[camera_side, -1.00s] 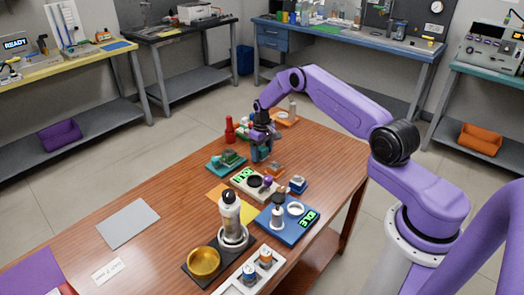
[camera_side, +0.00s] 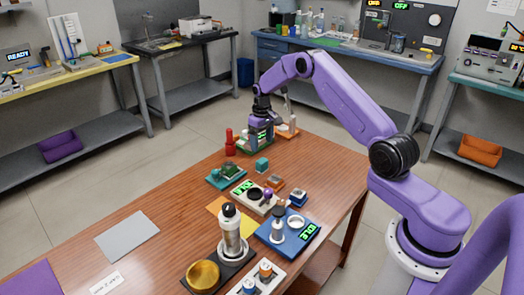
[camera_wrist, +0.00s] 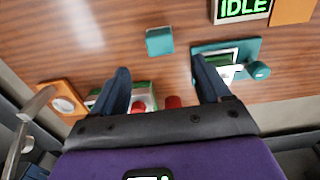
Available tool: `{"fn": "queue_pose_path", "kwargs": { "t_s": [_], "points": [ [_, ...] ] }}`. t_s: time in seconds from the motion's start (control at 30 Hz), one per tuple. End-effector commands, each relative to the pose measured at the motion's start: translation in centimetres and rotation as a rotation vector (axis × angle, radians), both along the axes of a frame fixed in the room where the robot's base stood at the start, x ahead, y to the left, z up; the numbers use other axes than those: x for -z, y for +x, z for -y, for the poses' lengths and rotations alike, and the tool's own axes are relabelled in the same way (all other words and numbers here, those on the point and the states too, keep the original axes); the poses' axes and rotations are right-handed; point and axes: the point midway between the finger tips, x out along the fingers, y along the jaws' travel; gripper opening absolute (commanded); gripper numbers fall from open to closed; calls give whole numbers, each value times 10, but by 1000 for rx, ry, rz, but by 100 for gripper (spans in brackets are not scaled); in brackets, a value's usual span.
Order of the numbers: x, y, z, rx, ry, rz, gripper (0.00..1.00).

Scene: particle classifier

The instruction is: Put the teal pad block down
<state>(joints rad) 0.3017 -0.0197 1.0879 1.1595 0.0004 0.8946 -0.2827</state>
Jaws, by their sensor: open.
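The teal pad block (camera_side: 262,164) is a small cube standing alone on the wooden table. It also shows in the wrist view (camera_wrist: 159,41), just beyond my fingertips. My gripper (camera_side: 260,147) is open and empty, behind and apart from the block in the side view. In the wrist view its two dark fingers (camera_wrist: 162,72) are spread wide with nothing between them. The gripper partly hides a green-lit device behind it in the side view.
A red item (camera_side: 229,143) and a teal tray (camera_side: 212,180) with a green part are left of the block. A beige display device (camera_side: 246,198) and a blue station (camera_side: 272,235) stand nearer the camera. An orange base (camera_side: 288,133) lies behind.

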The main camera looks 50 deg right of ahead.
Motion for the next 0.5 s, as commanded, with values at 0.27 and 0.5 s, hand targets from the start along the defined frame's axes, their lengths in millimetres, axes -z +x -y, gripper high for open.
{"fn": "queue_pose_path", "kwargs": {
  "t_s": [0.27, 0.5],
  "points": [
    [-15, 0, 0, 0, 0, -1, 76],
    [-41, -2, -44, -80, -1, 5, 76]
  ]
}}
